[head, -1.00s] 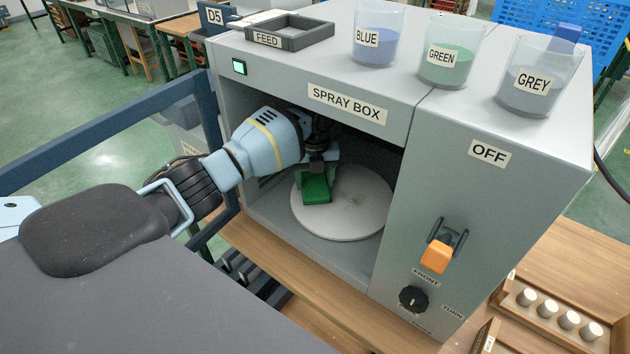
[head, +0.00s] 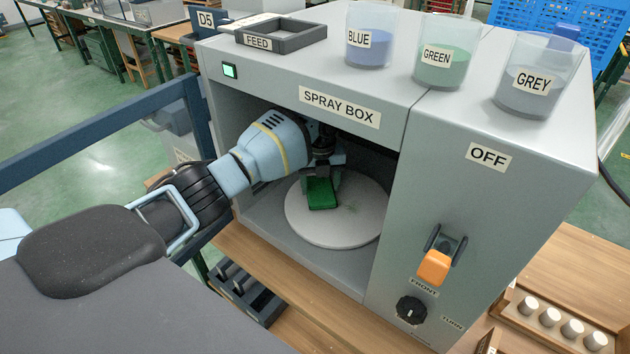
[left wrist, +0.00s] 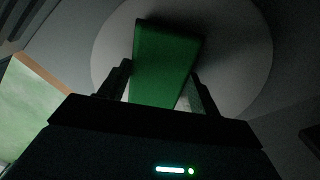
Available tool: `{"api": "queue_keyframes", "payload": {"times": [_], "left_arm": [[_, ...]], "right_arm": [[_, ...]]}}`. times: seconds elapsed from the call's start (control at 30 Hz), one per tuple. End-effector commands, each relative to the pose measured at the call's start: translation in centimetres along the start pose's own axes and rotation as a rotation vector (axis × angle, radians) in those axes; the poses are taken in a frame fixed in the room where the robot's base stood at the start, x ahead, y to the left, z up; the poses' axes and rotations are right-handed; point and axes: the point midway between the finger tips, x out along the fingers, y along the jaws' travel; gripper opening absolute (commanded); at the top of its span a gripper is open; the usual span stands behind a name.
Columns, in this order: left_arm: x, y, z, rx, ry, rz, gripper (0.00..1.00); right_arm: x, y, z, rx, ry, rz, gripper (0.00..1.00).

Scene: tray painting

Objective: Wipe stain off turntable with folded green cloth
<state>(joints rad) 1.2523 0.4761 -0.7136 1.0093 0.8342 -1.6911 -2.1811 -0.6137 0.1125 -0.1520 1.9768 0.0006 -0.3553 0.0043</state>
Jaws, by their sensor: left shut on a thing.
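The turntable (head: 310,230) is a pale grey disc inside the spray box (head: 300,265). My left gripper (head: 322,172) reaches in through the box opening and is shut on the cloth. In the left wrist view the cloth (left wrist: 165,60) extends from between the fingers over the turntable (left wrist: 235,50). My right gripper is not in view.
The box roof and side walls surround my left arm closely. On top stand the feed frame (head: 281,43) and cups marked blue (head: 369,50), green (head: 446,65) and grey (head: 540,90). The front panel has an orange switch (head: 434,266) and a black knob (head: 411,310), with an OFF label above.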

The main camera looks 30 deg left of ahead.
Motion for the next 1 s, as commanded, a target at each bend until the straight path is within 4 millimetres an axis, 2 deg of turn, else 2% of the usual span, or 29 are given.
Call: {"api": "queue_keyframes", "payload": {"times": [0.17,0.53,1.0], "left_arm": [[0.1,-1.1,-1.1,0.002,0.0,-0.001,0.45],[0.3,-1.6,-1.6,0.002,0.002,0.001,0.45],[0.1,-3.7,-3.9,0.002,0.004,0.002,0.45]], "right_arm": [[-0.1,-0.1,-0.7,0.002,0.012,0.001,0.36],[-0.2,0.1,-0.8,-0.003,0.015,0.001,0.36],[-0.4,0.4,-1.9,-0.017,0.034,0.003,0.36]]}}
